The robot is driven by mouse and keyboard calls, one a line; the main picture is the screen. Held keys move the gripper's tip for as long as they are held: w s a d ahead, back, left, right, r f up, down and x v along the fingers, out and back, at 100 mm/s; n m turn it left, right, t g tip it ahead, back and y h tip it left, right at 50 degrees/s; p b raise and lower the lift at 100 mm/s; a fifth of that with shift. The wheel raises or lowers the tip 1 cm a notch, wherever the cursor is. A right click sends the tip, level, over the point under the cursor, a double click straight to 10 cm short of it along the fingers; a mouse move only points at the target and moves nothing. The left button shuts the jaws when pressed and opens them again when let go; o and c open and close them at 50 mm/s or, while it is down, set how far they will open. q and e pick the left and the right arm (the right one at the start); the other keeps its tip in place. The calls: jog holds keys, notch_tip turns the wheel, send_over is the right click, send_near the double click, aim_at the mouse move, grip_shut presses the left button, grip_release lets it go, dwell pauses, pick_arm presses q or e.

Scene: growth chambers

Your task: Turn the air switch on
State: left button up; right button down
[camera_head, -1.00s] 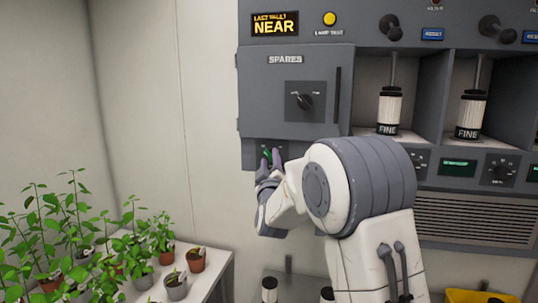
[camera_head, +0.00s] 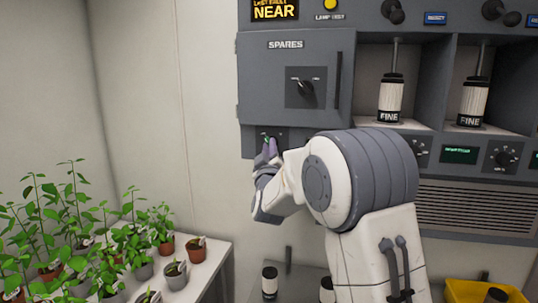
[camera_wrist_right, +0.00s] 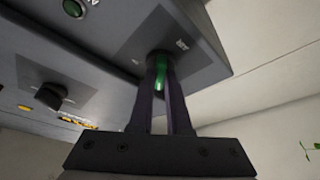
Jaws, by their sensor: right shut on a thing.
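The air switch is a small green lever (camera_wrist_right: 159,72) on a dark plate under the grey cabinet; its label is too blurred to read fully. My right gripper (camera_wrist_right: 157,95) has its two dark fingers on either side of the lever, shut on it. In the head view the right gripper (camera_head: 267,150) reaches up to the cabinet's lower edge, and its fingers mostly hide the lever. Whether the lever stands at on or off is unclear. My left gripper is not in view.
The SPARES door (camera_head: 286,80) with a black knob (camera_head: 305,88) is just above. Shelves with FINE canisters (camera_head: 390,100) lie to the right. Potted plants stand on a white bench (camera_head: 208,268) at left. A yellow bin (camera_head: 470,291) is at lower right.

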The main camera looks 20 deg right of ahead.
jog(key=m+g+h+b, duration=0.1)
jog(key=m+h+b, duration=0.1)
jog(key=m, duration=0.4)
jog(key=m+g+h+b, duration=0.2)
jog(key=m+h+b, duration=0.1)
jog(key=m+b, duration=0.2)
jog(key=m+g+h+b, duration=0.2)
jog(key=m+h+b, duration=0.1)
jog(key=m, duration=0.6)
jog(key=shift+w+a+b, duration=0.2)
jog(key=shift+a+b, duration=0.2)
jog(key=shift+b, duration=0.3)
jog(key=shift+m+g+h, duration=0.4)
jog(key=shift+m+g, duration=0.4)
jog(key=shift+m, duration=1.3)
jog(key=c, duration=0.9)
grip_release()
jog(key=shift+o, duration=0.2)
jog(key=b+v, duration=0.3)
jog(key=v, duration=0.7)
jog(key=shift+a+b, duration=0.2)
jog(key=shift+b, duration=0.1)
